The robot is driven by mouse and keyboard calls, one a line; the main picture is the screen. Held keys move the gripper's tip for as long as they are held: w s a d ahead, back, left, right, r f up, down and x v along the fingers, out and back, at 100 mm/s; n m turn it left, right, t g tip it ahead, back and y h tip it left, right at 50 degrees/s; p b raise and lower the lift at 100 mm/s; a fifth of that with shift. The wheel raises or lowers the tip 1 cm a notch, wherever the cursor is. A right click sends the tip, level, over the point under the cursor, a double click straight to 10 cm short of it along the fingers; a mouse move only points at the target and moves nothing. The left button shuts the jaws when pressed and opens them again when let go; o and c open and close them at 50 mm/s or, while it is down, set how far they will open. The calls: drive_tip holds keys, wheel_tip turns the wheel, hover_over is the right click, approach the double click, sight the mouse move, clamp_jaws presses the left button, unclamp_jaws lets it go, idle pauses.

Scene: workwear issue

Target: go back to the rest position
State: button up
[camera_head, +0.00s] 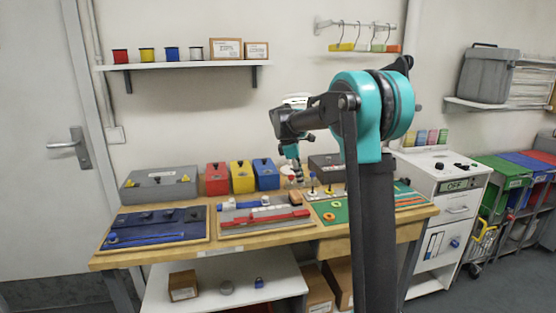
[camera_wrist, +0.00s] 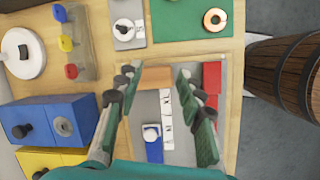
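My gripper (camera_wrist: 157,76) is open, with its two fingers apart and nothing between them in the wrist view. It also shows small in the head view (camera_head: 297,172), pointing down over the back middle of the wooden workbench (camera_head: 222,251). In the wrist view the fingers hang over a grey mat (camera_wrist: 181,158) holding an orange block (camera_wrist: 154,77), white size tags (camera_wrist: 167,115), a blue piece (camera_wrist: 153,146) and a red strip (camera_wrist: 212,78). My arm hides part of the bench's right side in the head view.
Blue, yellow and red boxes (camera_head: 242,177) and a grey case (camera_head: 158,186) line the bench back. A green mat (camera_wrist: 189,20) lies beside the grey one. A wooden barrel (camera_wrist: 285,72) stands off the bench edge. A shelf (camera_head: 180,66) hangs above.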

drive_tip(key=s+d+f+m+t+y, duration=0.1)
drive_tip(key=s+f+m, duration=0.4)
drive_tip(key=s, duration=0.7)
drive_tip(key=s+d+f+m+t+y, duration=0.1)
drive_tip(key=s+d+f+m, duration=0.2)
drive_tip(key=s, duration=0.9)
drive_tip(key=s+d+f+m+t+y, duration=0.1)
drive_tip(key=s+d+f+m, duration=0.1)
drive_tip(key=s+f+m, duration=0.6)
drive_tip(key=s+f, duration=0.2)
drive_tip(key=s, duration=0.1)
drive_tip(key=shift+s+d+m, duration=0.3)
drive_tip(key=shift+s, duration=0.1)
